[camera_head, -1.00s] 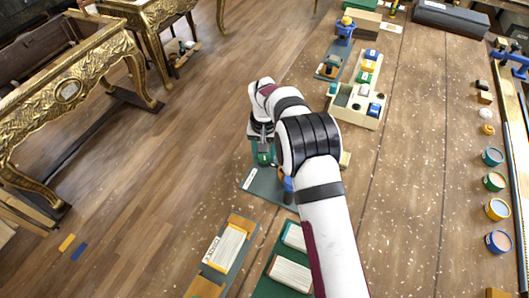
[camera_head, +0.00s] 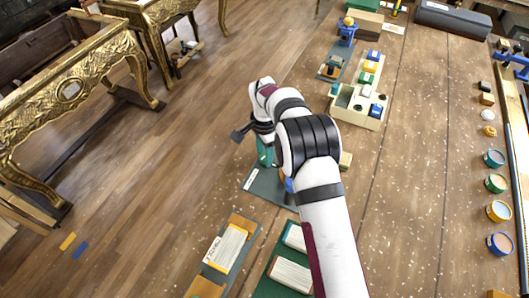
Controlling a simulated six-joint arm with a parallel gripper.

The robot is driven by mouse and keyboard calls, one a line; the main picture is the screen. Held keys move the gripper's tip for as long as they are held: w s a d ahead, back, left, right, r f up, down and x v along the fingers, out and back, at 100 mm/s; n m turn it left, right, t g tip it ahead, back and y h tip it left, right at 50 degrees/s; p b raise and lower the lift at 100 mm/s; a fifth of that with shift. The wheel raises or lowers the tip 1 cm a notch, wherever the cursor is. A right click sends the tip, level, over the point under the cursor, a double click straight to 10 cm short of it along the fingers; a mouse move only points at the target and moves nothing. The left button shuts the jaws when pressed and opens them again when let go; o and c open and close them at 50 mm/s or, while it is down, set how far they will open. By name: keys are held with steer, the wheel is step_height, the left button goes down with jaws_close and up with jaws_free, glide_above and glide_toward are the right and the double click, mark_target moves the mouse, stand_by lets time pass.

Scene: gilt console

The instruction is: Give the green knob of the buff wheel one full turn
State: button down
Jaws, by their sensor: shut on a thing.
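The green knob (camera_head: 265,157) shows as a small patch of green just left of my arm, above a grey-green base plate (camera_head: 268,188) with a white label. My gripper (camera_head: 264,145) is over the knob, with its fingers shut on it. A dark part of the gripper juts out to the left. The buff wheel itself is mostly hidden behind my arm; only a bit of blue (camera_head: 289,185) shows beside the arm.
Green trays with pale blocks (camera_head: 290,275) and a labelled board (camera_head: 225,250) lie in front. A cream box (camera_head: 357,107) with small coloured items stands behind. Open paint pots (camera_head: 498,210) line the right. A gilt console (camera_head: 75,90) stands at left.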

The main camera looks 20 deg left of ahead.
steer(key=shift+w+m, duration=0.1)
steer(key=shift+m, duration=0.9)
steer(key=shift+c, duration=1.9)
jaws_free()
step_height(320, 180, up, 16)
steer(key=shift+f, duration=0.1)
